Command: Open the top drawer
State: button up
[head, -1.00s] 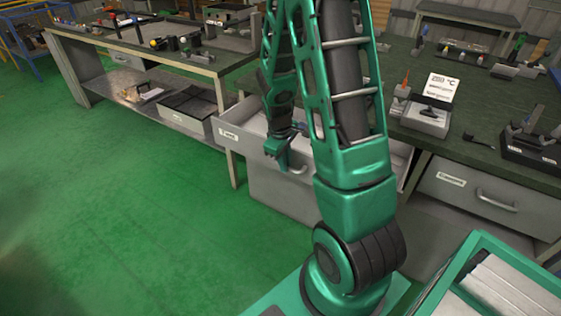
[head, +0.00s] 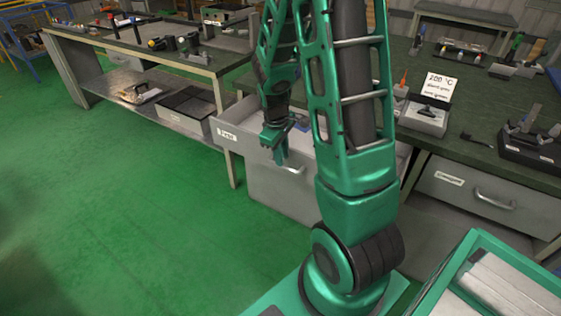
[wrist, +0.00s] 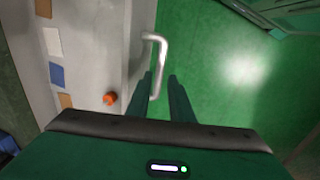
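The top drawer (head: 258,152) under the workbench stands pulled out, with a label on the left of its front. It also shows from above in the wrist view (wrist: 105,60), with its inside visible. Its metal handle (head: 293,170) is a bent bar, seen closer in the wrist view (wrist: 160,55). My gripper (head: 280,155) is at the drawer front, beside the handle. In the wrist view my gripper's two fingers (wrist: 160,88) are apart, and the handle's near end shows between them. I cannot tell whether they touch it.
The drawer holds several flat coloured pieces and an orange round thing (wrist: 110,98). A second, shut drawer (head: 470,190) is at the right. A sign reading 200 °C (head: 441,86) stands on the bench. The green floor (head: 130,220) at the left is clear.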

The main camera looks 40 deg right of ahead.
notch_tip(320, 180, up, 7)
jog(key=a, duration=0.1)
jog(key=shift+a, duration=0.2)
jog(key=shift+s, duration=0.1)
dwell(0.4)
jog(key=s+a+r+m, duration=0.1)
jog(key=s+r+m, duration=0.2)
jog(key=s, duration=0.4)
jog(key=s+a+r+m+y, duration=0.1)
jog(key=s+a+r+m, duration=0.1)
jog(key=s, duration=0.6)
jog(key=s+a+r+m+y, duration=0.1)
jog(key=s+r+m, duration=0.3)
jog(key=s, duration=0.4)
jog(key=shift+s+a+r+m+g, duration=0.25)
jog(key=shift+a+r+m+g, duration=0.15)
jog(key=shift+m, duration=0.1)
jog(key=shift+w+f, duration=0.3)
jog(key=shift+w, duration=0.35)
